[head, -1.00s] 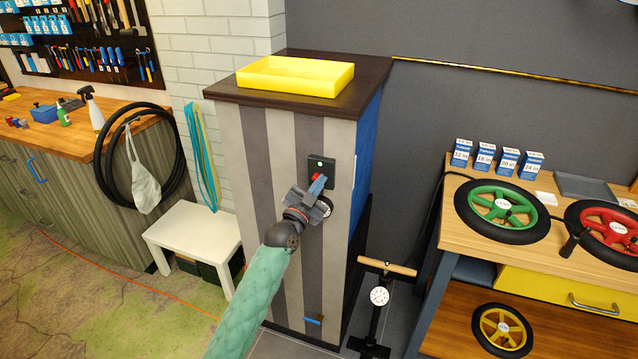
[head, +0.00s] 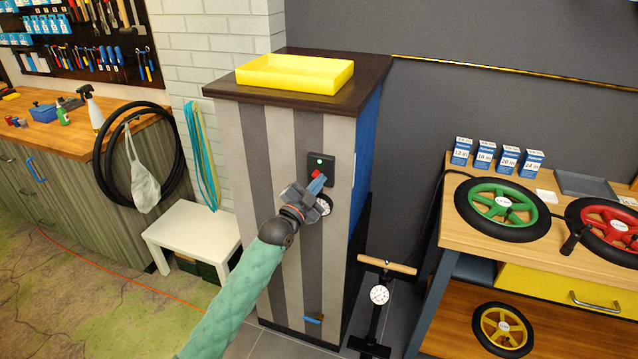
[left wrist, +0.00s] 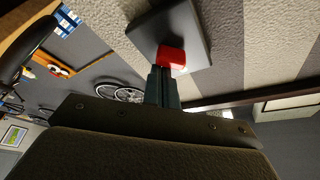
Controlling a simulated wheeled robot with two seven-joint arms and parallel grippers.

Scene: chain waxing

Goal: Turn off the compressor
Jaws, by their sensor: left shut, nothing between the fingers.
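The compressor cabinet (head: 283,185) is a tall box with grey and beige stripes and a dark top. On its front is a black switch panel (head: 328,161) with a small pale light and a red switch (head: 316,174); a round gauge sits just below, partly hidden by my gripper. My left gripper (head: 317,184) is shut and empty, its fingertips at the red switch. In the left wrist view, the closed fingers (left wrist: 163,82) reach the lower edge of the red switch (left wrist: 171,57) on the black panel (left wrist: 192,35). I cannot tell whether they press it. My right gripper is not in view.
A yellow tray (head: 295,74) lies on the cabinet top. A white stool (head: 192,232) stands to its left. A floor pump (head: 379,295) and a workbench with wheels (head: 503,203) stand to its right.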

